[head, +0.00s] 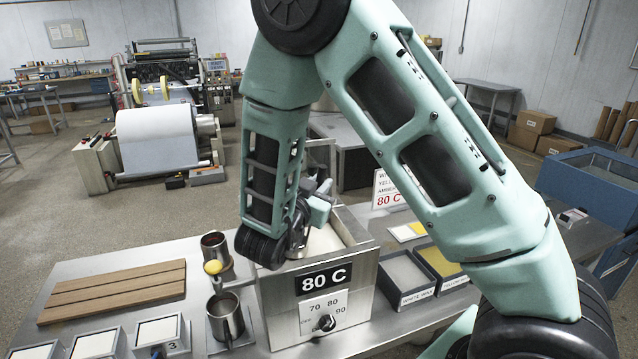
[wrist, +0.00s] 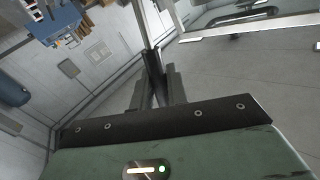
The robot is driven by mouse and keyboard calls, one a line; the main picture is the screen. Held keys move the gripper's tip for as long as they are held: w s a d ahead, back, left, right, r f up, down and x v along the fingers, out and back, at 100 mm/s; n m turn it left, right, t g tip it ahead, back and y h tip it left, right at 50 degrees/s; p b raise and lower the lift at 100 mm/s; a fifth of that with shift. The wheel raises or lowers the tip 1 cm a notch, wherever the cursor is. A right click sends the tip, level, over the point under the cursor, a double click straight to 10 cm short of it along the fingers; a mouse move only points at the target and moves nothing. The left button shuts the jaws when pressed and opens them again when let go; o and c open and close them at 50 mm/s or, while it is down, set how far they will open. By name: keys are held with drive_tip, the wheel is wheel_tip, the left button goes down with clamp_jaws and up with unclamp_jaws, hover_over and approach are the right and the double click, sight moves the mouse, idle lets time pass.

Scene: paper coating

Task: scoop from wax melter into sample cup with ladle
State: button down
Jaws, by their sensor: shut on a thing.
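The wax melter (head: 350,285) is a steel box marked 80 C, with a dial on its front and a pale surface inside its open top. My gripper (wrist: 155,92) is over the melter in the head view, largely hidden by my own arm. In the wrist view its fingers are shut on the dark handle of the ladle (wrist: 152,62), and a thin metal shaft runs up out of frame. The ladle's bowl is not visible in either view. A steel cup with a handle (head: 226,320), seemingly the sample cup, stands left of the melter.
A wooden slatted board (head: 112,290) and several white square trays lie left. Wax bins (head: 404,278) and a sign stand right of the melter.

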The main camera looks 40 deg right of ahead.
drive_tip(key=shift+f+b, duration=2.65)
drive_tip(key=shift+f, duration=1.3)
drive_tip(key=s+x, duration=0.1)
drive_tip(key=x, duration=0.6)
drive_tip(key=shift+d+b, duration=0.4)
drive_tip(key=shift+d, duration=0.1)
wheel_tip(320, 180, up, 16)
drive_tip(key=p, duration=1)
drive_tip(key=shift+p, duration=0.4)
